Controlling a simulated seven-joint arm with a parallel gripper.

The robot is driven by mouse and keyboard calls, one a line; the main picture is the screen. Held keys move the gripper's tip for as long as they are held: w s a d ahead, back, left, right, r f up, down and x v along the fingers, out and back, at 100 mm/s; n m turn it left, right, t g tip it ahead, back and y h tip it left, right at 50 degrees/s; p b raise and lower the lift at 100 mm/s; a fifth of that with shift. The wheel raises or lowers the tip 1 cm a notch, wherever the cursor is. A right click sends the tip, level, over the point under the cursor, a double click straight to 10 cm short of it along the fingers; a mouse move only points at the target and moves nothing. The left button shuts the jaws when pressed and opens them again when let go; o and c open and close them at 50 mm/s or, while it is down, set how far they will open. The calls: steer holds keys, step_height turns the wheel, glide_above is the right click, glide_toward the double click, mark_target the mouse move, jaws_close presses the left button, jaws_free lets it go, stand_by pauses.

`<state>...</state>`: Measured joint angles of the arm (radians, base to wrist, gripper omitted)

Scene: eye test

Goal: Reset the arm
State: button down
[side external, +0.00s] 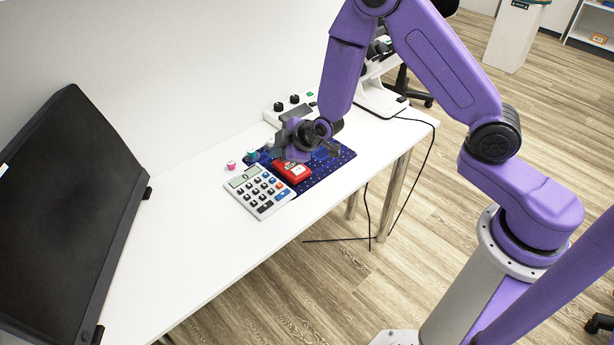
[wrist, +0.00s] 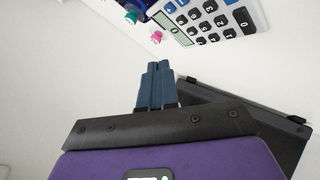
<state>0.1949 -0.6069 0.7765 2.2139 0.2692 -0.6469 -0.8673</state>
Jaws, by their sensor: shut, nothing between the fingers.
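My gripper (side external: 280,151) hangs over the blue dotted mat (side external: 339,158) in the side external view, and the arm partly covers it. In the wrist view its two blue-grey fingers (wrist: 158,66) are together with nothing between them. White tabletop shows beyond the fingertips. My purple arm is bent, with its forearm reaching down to the table.
A calculator (side external: 259,190) lies at the mat's left. A red object (side external: 292,171) lies on the mat just below my gripper. Small pink (side external: 231,165) and teal (side external: 252,155) items stand nearby. A black monitor (side external: 65,200) is left; a white knobbed device (side external: 285,108) stands behind.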

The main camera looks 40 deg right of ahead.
steer(key=s+a+r+g+y, duration=0.1)
steer(key=s+a+r+g, duration=0.15)
steer(key=s, duration=0.45)
steer(key=s+a+r+g, duration=0.1)
steer(key=s+r, duration=0.3)
steer(key=s, duration=0.2)
steer(key=s+a+r+g+y, duration=0.1)
steer(key=s+r+g, duration=0.1)
steer(key=s+r, duration=0.35)
steer(key=s+d+r+g+h, duration=0.1)
steer(key=s+d+r, duration=0.1)
steer(key=s+d, duration=0.3)
steer(key=s+d+r+n+g+h, duration=0.1)
steer(key=s+d, duration=0.5)
steer(key=s, duration=0.7)
steer(key=shift+s+r+g+h, duration=0.4)
steer(key=shift+r+g+h, duration=0.15)
steer(key=shift+r+h, duration=0.15)
